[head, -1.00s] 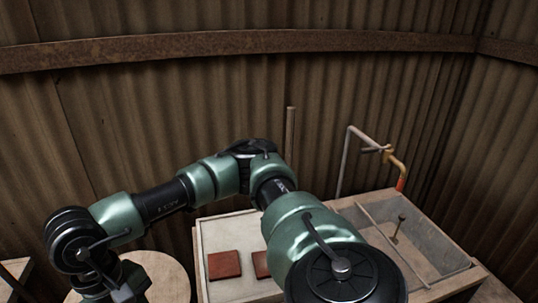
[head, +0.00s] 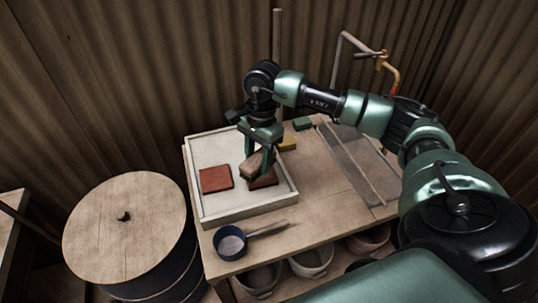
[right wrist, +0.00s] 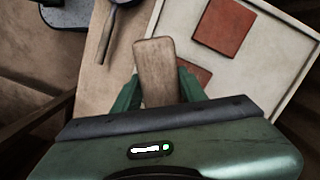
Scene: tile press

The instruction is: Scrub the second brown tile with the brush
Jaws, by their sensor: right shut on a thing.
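My right gripper (head: 258,168) is shut on a brush with a pale wooden back (head: 252,171) above the white-rimmed tray (head: 246,213). In the right wrist view, the brush (right wrist: 155,60) points forward between the fingers. The second brown tile (head: 263,182) lies in the tray, partly hidden under the brush and gripper; a part of it shows in the right wrist view (right wrist: 194,76). I cannot tell whether the brush touches it. The other reddish-brown tile (head: 215,179) lies flat to its left, uncovered. My left gripper is not in view.
A dark blue pan (head: 230,241) lies in front of the tray. A green block (head: 303,124) and a yellow block (head: 288,144) sit right of the tray. A tap (head: 393,77) stands at the back right. A lidded barrel (head: 123,245) stands left. Bowls (head: 312,261) are below.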

